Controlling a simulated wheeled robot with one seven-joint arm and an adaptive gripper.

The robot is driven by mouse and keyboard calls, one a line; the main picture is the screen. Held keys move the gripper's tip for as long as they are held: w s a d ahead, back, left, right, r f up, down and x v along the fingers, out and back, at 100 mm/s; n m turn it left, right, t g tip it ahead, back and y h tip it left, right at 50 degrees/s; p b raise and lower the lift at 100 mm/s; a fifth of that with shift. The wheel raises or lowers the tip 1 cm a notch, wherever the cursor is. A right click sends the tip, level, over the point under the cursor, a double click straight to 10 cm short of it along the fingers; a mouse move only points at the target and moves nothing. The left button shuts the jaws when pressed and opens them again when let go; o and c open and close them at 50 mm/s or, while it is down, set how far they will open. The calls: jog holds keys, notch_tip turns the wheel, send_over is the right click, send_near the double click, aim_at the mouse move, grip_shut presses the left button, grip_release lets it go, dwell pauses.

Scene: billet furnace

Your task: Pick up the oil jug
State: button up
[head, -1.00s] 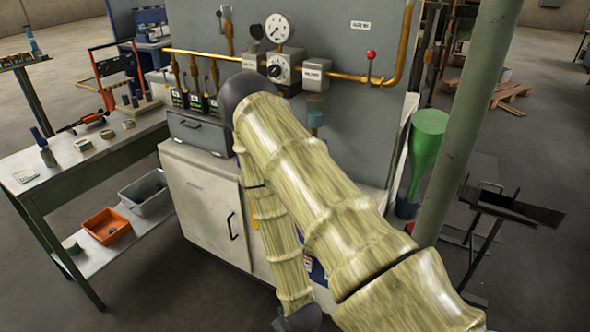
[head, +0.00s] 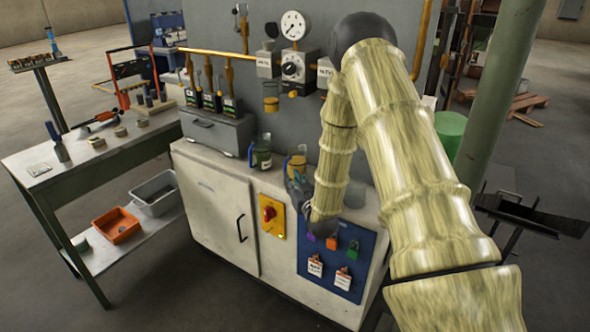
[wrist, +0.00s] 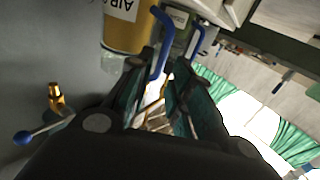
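Two jugs with blue handles stand on the cabinet top in the head view: a dark greenish one (head: 262,158) and an amber one (head: 297,165) to its right. In the wrist view, an amber body (wrist: 128,36) carries a white label starting "AIR"; the rest of the text is cut off. A blue handle (wrist: 161,42) beside it reaches down between my fingertips. A second blue handle (wrist: 199,36) is just to the right. My gripper (head: 297,186) is close in front of the amber jug; in the wrist view (wrist: 167,72) its fingers are apart. I cannot tell if they touch the handle.
The cabinet (head: 215,215) has a red rotary switch (head: 269,214) and a blue panel (head: 343,262) with padlocks and tags. A grey drawer box (head: 215,130) stands left of the jugs. Gauges and pipes line the wall panel behind. The workbench (head: 95,160) is at the left.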

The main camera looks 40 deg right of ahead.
aim_at(285, 170)
jog(key=shift+p+x, duration=0.5)
jog(key=shift+x, duration=2.8)
jog(key=shift+a, duration=0.15)
grip_shut()
